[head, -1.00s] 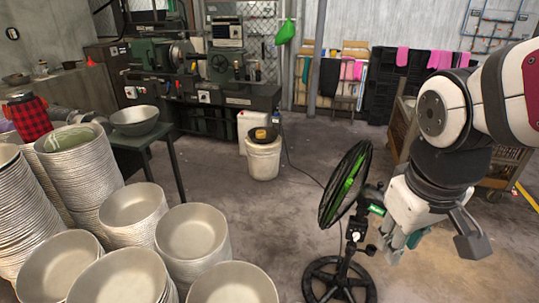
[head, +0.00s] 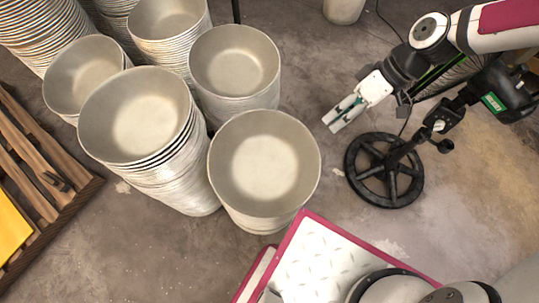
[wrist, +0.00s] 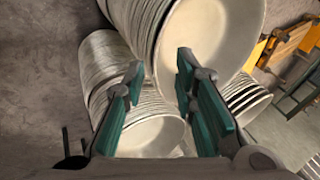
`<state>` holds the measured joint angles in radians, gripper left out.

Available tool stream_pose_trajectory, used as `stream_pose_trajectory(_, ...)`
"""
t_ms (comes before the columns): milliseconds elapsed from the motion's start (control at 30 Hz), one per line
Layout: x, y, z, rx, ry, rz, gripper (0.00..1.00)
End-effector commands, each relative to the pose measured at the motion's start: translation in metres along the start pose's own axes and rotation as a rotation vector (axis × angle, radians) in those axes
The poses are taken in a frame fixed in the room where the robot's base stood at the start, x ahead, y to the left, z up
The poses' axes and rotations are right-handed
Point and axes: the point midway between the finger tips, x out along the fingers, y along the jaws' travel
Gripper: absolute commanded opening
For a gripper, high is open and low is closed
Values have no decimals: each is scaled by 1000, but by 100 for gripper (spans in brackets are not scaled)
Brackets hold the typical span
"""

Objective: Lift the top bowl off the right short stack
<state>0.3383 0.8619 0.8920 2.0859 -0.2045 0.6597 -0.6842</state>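The right short stack of pale metal bowls stands on the floor at the middle of the head view; its top bowl (head: 264,158) is empty and faces up. My gripper (head: 336,120) is above and right of this stack in the picture, apart from it, with fingers pointing left and down. In the wrist view my gripper (wrist: 158,72) has its two green-padded fingers spread with nothing held. Bowl stacks lie beyond the fingers there, one large bowl (wrist: 212,35) upper right; I cannot tell which stack is which there.
A taller bowl stack (head: 140,115) stands close on the left, and another stack (head: 234,62) just behind. A black fan base (head: 384,170) stands to the right. A wooden pallet (head: 40,185) lies at the left. Bare floor lies between stack and fan.

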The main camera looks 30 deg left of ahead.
Motion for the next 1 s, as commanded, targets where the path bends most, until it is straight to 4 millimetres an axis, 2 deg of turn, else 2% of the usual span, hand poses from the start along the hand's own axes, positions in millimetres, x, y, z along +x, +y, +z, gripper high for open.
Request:
stream_pose_trajectory(33, 11, 4, -6, -16, 25, -24, 26)
stream_pose_trajectory(200, 25, 5, -17, -54, 67, -60, 26)
stream_pose_trajectory(367, 45, 4, -20, -61, 71, -67, 26)
stream_pose_trajectory(600, 90, 1, -22, -60, 69, -66, 26)
stream_pose_trajectory(700, 102, 1, -24, -59, 70, -65, 26)
stream_pose_trajectory(1000, 119, 1, -26, -57, 71, -64, 26)
